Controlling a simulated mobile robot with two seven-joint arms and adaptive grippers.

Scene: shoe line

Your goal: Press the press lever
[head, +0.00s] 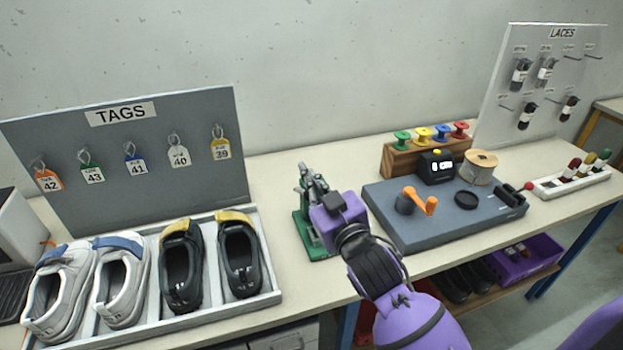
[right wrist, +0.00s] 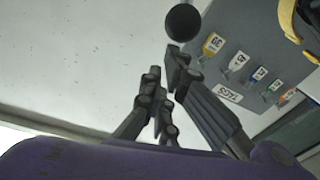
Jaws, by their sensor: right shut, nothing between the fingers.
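The press (head: 301,230) stands on the bench with a green base, between the shoe tray and the blue-grey board in the head view. Its upper part is largely hidden behind my right gripper and wrist. A round black knob (right wrist: 183,22), which looks like the end of the press lever, shows in the right wrist view just beyond my fingertips. My right gripper (right wrist: 164,72) is shut and empty, close to the knob; whether it touches cannot be told. My left gripper is not in view.
A tray (head: 272,296) with grey and black shoes lies left of the press, before the TAGS board (head: 60,135). The blue-grey board (head: 425,232) with an orange crank (head: 425,206) is right. A spool rack (head: 400,163) and LACES board (head: 500,70) stand behind.

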